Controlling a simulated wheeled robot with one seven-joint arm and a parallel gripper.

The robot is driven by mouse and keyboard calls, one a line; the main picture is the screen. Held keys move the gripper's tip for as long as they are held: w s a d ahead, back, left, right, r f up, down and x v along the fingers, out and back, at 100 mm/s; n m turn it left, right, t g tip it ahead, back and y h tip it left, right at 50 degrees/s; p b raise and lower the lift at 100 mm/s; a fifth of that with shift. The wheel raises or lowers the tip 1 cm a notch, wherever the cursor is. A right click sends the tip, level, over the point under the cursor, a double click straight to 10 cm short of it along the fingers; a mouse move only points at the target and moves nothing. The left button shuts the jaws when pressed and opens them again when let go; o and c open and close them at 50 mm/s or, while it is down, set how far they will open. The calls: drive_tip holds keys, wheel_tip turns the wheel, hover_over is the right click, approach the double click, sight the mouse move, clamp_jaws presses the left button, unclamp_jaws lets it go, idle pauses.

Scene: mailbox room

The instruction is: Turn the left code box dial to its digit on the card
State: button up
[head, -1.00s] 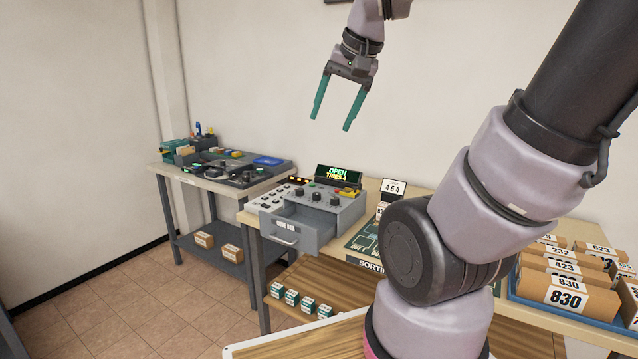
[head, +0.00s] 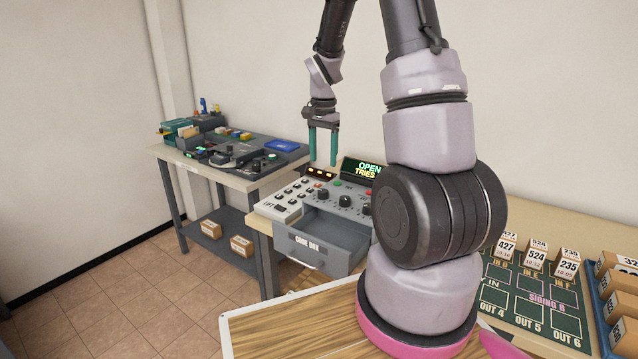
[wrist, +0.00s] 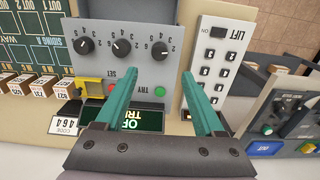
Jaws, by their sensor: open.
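The grey code box (head: 340,215) stands on the table with its front drawer (head: 318,240) pulled out. Its left dial (head: 321,194) is a black knob, at the right of the row of three in the upside-down wrist view (wrist: 159,48). The direction of its pointer is too small to read surely. The code card (wrist: 65,125) reads 464 in the wrist view and is hidden behind my arm in the head view. My gripper (head: 323,161) is open and empty above the left dial, pointing down. In the wrist view its fingers (wrist: 160,78) lie apart, in line with that dial.
The lit display (head: 361,169) reads OPEN and TRIES. A keypad panel (head: 288,200) sits left of the dials. The middle dial (wrist: 122,47) and right dial (wrist: 86,45) are close by. A green button (wrist: 160,91) lies between my fingers in the wrist view. A second table (head: 225,160) stands left.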

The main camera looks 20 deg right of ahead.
sight(323, 190)
wheel_tip(323, 190, down, 10)
drive_tip(key=shift+f, duration=0.1)
idle(0.4)
clamp_jaws()
